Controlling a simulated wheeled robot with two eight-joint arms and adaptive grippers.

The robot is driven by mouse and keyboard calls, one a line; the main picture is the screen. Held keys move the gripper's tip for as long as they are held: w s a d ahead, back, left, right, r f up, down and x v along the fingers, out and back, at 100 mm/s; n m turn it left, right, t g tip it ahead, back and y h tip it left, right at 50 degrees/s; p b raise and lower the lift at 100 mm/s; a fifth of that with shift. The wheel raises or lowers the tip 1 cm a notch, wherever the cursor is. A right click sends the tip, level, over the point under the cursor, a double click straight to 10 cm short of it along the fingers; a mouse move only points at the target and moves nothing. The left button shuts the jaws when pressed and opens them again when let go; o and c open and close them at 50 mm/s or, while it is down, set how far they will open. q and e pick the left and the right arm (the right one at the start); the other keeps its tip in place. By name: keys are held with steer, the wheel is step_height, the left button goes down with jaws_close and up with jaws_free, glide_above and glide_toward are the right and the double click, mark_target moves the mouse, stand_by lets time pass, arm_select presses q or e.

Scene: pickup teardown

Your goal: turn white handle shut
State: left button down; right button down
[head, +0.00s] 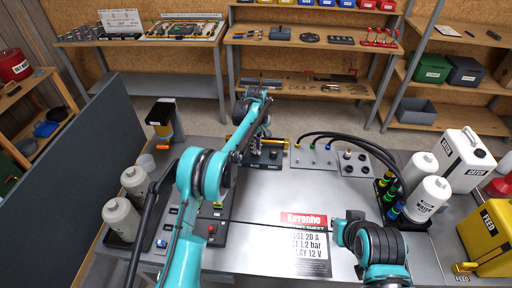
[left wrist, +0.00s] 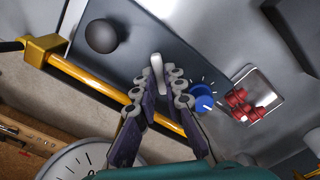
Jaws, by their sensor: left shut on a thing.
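The white handle (left wrist: 157,66) is a short pale lever on a dark grey panel (left wrist: 128,48) in the left wrist view. My left gripper (left wrist: 162,82) is shut on it, with a jointed finger on each side of the handle. In the head view my left gripper (head: 250,152) is at the dark panel behind the table's middle, and its arm hides the handle. The right arm's teal and black links show at the lower right of the head view; its gripper does not show.
A blue knob (left wrist: 203,98) is close beside the right finger. A black ball knob (left wrist: 101,36) and a yellow pipe (left wrist: 98,80) are near. Red fittings (left wrist: 243,105) stand further right. A dial gauge (left wrist: 75,162) is at the bottom left. Black hoses (head: 345,137) arch over the table's right back.

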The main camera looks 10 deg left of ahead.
arm_select(q)
steer(key=m, duration=0.5)
steer(key=shift+m, duration=2.4)
steer(key=c, duration=1.6)
jaws_free()
step_height(320, 180, up, 12)
